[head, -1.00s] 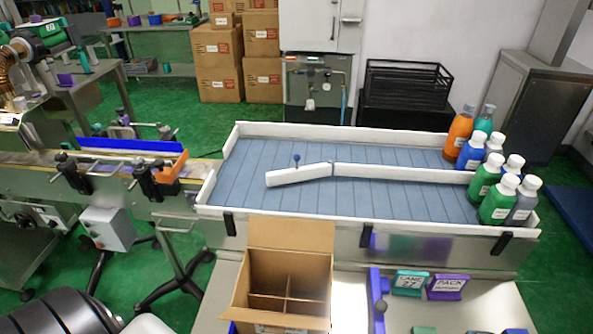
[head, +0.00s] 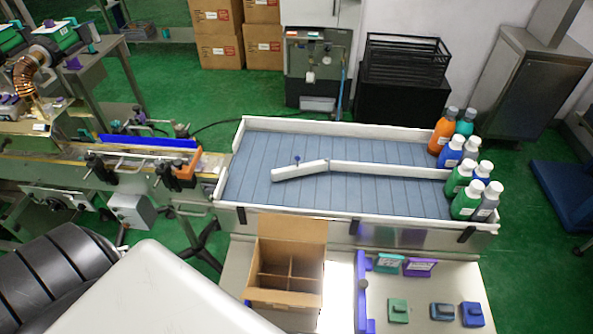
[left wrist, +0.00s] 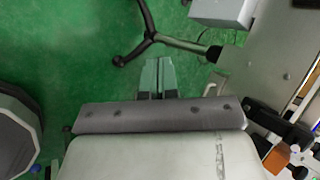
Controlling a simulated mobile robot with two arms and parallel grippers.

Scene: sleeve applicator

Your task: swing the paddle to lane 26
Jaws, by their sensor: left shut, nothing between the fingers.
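The white paddle (head: 299,171) lies at a slant on the blue-grey slatted table (head: 300,200). Its right end meets the fixed white divider (head: 390,167), and its free left end angles toward the near side. A small blue knob (head: 297,159) stands up from the paddle. In the left wrist view my left gripper (left wrist: 158,68) shows green fingers closed together with nothing between them, over the green floor and away from the paddle. My left gripper is out of the head view. My right gripper is in neither view.
Several bottles (head: 465,200) stand at the table's right end. A divided open carton (head: 285,265), small signs (head: 419,267) and coloured blocks (head: 442,311) are on the near bench. A conveyor (head: 75,170) with an orange guide (head: 187,168) joins from the left.

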